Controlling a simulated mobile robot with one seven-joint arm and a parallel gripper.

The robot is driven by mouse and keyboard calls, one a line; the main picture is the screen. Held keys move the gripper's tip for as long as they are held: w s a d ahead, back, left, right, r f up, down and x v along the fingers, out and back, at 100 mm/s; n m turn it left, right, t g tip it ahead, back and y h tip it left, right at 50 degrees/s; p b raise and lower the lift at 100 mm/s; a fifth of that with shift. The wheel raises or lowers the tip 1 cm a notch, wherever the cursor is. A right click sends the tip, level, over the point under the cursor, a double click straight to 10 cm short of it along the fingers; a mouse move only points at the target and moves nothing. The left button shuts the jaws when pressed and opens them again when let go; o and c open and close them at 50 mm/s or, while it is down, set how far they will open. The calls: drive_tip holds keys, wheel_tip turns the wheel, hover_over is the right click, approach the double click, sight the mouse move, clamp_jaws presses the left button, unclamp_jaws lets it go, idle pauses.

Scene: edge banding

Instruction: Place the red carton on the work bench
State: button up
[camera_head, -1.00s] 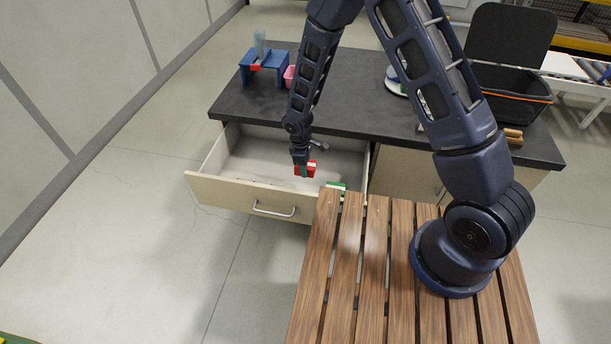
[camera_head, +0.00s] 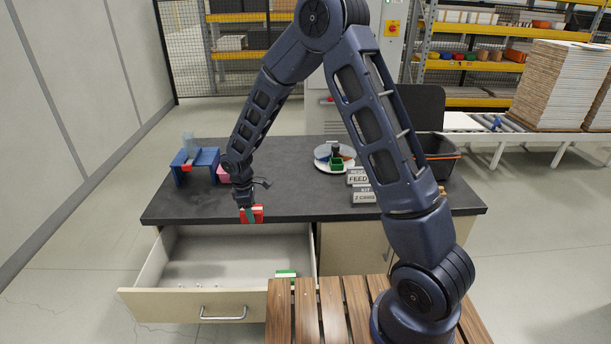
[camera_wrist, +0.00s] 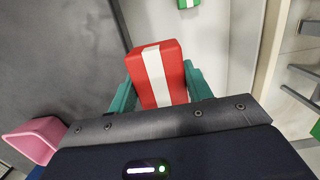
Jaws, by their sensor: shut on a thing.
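The red carton (camera_wrist: 171,60) with a white stripe sits between the teal fingers of my gripper (camera_wrist: 160,84) in the wrist view. My gripper (camera_head: 249,215) is shut on the carton (camera_head: 258,211) in the head view, where it hangs near the front edge of the dark work bench (camera_head: 300,203). The bench top (camera_wrist: 65,55) fills the left of the wrist view, and the pale drawer inside (camera_wrist: 180,25) lies beyond the carton. The carton's underside is hidden, so I cannot tell its exact height above the bench.
The drawer (camera_head: 185,303) stands open below the bench, with a green-and-white box (camera_head: 285,273) inside. A blue stand (camera_head: 204,160) and pink bin (camera_head: 225,174) are at the bench's left. A round tray (camera_head: 330,165), signs (camera_head: 364,196) and black crate (camera_head: 441,158) are right. The front middle is clear.

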drive_tip(key=w+d+r, duration=0.5)
drive_tip(key=w+r, duration=0.4)
drive_tip(key=w, duration=0.2)
wheel_tip(320, 180, up, 8)
drive_tip(key=f, duration=0.1)
hover_over(285, 195)
drive_tip(key=f, duration=1.9)
drive_tip(key=shift+w+a+f, duration=0.1)
drive_tip(key=shift+a, duration=0.25)
drive_tip(key=shift+f, duration=0.1)
drive_tip(key=o, duration=1)
